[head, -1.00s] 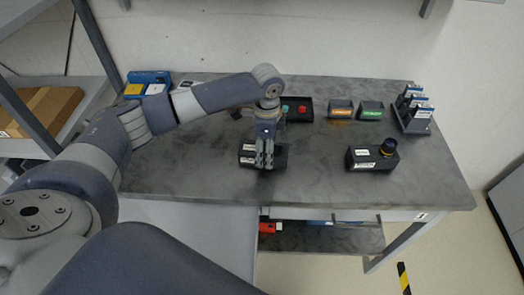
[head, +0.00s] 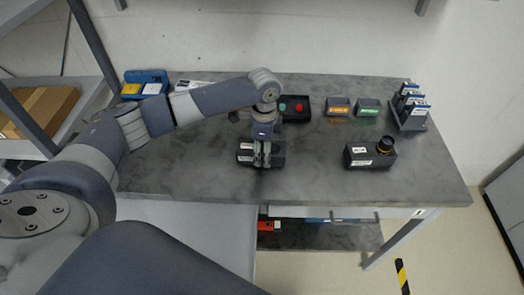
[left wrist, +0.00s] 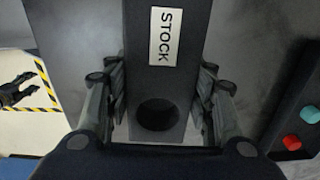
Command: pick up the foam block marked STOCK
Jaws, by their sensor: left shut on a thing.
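The foam block marked STOCK (head: 275,160) is dark, with white labels, and sits near the front middle of the grey table. In the left wrist view the block (left wrist: 185,75) shows its STOCK label and a round dark hole. My left gripper (head: 262,160) points down at it, with a finger on each side, shut on the block. I cannot tell whether the block is clear of the tabletop. A small dark gripper (left wrist: 18,88) at the left edge of the left wrist view looks like my right one, fingers apart, away from the block.
A similar dark block (head: 371,157) holding a black cylinder stands to the right. Behind are a box with green and red buttons (head: 294,108), an orange-labelled bin (head: 338,107), a green-labelled bin (head: 367,108) and a rack (head: 409,112). The table's right front is clear.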

